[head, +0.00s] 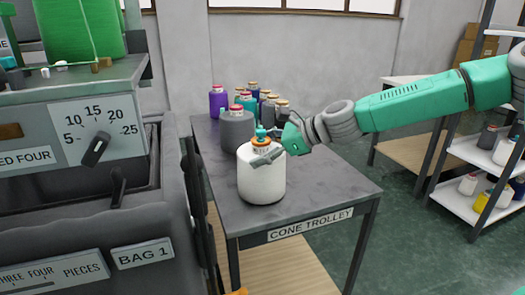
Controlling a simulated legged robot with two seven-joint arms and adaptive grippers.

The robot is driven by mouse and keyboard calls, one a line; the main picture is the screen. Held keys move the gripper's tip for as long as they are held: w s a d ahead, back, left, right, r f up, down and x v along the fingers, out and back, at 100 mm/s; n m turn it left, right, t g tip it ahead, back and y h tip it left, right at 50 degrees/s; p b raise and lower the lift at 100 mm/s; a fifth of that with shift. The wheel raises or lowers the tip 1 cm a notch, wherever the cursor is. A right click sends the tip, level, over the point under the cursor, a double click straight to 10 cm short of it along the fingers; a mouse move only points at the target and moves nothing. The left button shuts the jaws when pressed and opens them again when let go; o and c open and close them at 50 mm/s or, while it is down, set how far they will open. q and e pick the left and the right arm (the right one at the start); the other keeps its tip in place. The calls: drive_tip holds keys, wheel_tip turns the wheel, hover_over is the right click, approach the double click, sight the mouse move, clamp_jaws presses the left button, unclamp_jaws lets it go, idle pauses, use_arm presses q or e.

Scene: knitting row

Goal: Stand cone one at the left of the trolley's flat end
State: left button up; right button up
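A large white cone (261,182) stands upright on the grey top of the cone trolley (325,184), near its front left. Its narrow top has an orange band. I cannot read any number on it. My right gripper (266,146) comes in from the right, with its fingers around the white cone's top, one in front and one behind. Whether the fingers press on it or stand slightly apart cannot be made out. A large dark grey cone (236,132) stands just behind the white one. My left gripper is out of view.
Several smaller cones, including a purple one (218,100), stand at the trolley's back. The trolley's right side is bare. A grey machine (95,200) with a dial and a "BAG 1" label is close at the left. Shelves (480,155) with cones stand at the right.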

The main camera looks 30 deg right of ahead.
drive_tip(key=o, duration=0.3)
drive_tip(key=shift+a, duration=0.2)
drive_tip(key=shift+s+d, duration=0.15)
drive_tip(key=shift+d, duration=0.3)
drive_tip(key=p+v, duration=1.1)
drive_tip(key=v, duration=0.1)
drive_tip(key=s+a+f+n+g+h, duration=0.25)
drive_tip(key=s+f+n, duration=0.3)
drive_tip(key=f, duration=0.35)
drive_tip(key=s+a+f+n+g+h, duration=0.2)
drive_tip(key=s+f+n+g+h, duration=0.2)
drive_tip(key=f+n, duration=0.35)
drive_tip(key=s+a+f+n+g, duration=0.1)
drive_tip(key=s+a+f+n, duration=0.2)
drive_tip(key=s, duration=0.3)
drive_tip(key=s+a+f+n+g, duration=0.1)
drive_tip(key=s+a+f+n, duration=0.2)
drive_tip(key=s+f+n, duration=0.2)
drive_tip(key=s+a+f+n+g+h, duration=0.1)
drive_tip(key=s+a+f+n, duration=0.3)
drive_tip(key=s, duration=0.3)
drive_tip(key=shift+s+f+n, duration=0.1)
drive_tip(key=shift+s+n, duration=0.2)
drive_tip(key=shift+n, duration=0.3)
